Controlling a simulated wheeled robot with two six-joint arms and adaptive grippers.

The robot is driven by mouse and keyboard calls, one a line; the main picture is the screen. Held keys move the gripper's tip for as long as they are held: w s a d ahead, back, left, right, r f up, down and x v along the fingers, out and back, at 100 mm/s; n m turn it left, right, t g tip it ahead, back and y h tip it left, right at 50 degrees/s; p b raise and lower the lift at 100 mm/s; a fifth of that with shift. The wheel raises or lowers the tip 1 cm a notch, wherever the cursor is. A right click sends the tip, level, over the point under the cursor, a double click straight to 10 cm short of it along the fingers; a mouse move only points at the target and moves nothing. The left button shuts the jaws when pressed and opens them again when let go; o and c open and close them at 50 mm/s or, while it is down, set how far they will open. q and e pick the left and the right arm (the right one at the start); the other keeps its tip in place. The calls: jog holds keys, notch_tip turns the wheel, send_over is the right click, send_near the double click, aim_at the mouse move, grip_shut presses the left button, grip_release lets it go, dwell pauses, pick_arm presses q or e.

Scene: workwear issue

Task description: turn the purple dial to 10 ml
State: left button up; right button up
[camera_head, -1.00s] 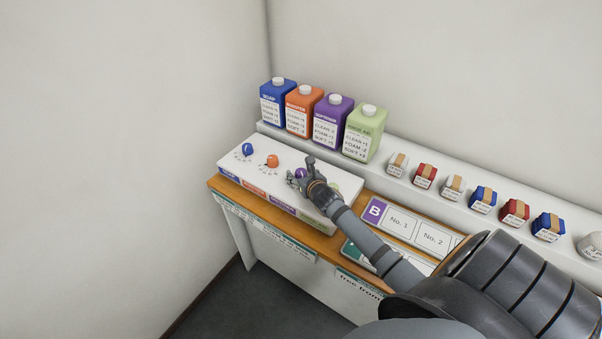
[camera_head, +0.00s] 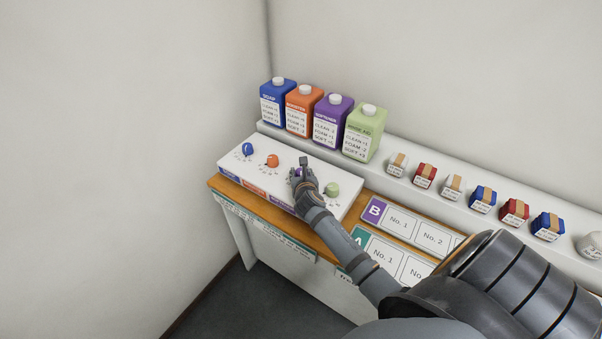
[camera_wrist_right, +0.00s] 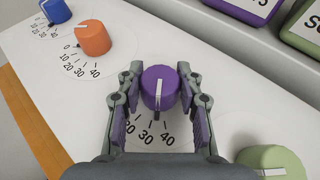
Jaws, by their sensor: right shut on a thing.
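The purple dial (camera_wrist_right: 158,90) sits on the white dial panel (camera_wrist_right: 115,125), between the two fingers of my right gripper (camera_wrist_right: 160,75) in the right wrist view. The gripper is shut on the dial's sides. The dial's white line and dark pointer face down in that view, towards the 30 and 40 marks. The 20 shows partly beside a finger; the 10 mark is hidden. In the head view my right gripper (camera_head: 302,170) covers most of the dial. My left gripper is not in view.
Blue (camera_head: 247,149), orange (camera_head: 272,160) and green (camera_head: 332,189) dials share the panel. The green one is close beside my right gripper. Several bottles, including a purple one (camera_head: 332,122), stand on the ledge behind. Labelled boards (camera_head: 405,222) lie to the right.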

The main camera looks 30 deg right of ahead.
jog(key=m+g+h, duration=0.2)
jog(key=m+h, duration=0.1)
jog(key=shift+w+a+m+g+b, duration=0.1)
jog(key=shift+m+g+b, duration=0.25)
jog(key=shift+m+g, duration=0.05)
jog(key=m+g+h+b, duration=0.1)
jog(key=m+g+h, duration=0.1)
jog(key=shift+m+g, duration=0.3)
jog(key=shift+m, duration=0.1)
jog(key=m+g+h+b, duration=0.1)
jog(key=m+g, duration=0.1)
jog(key=shift+f+g+h, duration=0.1)
jog(key=shift+g+h, duration=0.2)
jog(key=shift+h, duration=0.1)
jog(key=shift+m+g+h+b, duration=0.3)
jog(key=shift+m+g+b, duration=1.05)
jog(key=shift+m+g, duration=0.35)
jog(key=o, duration=1.2)
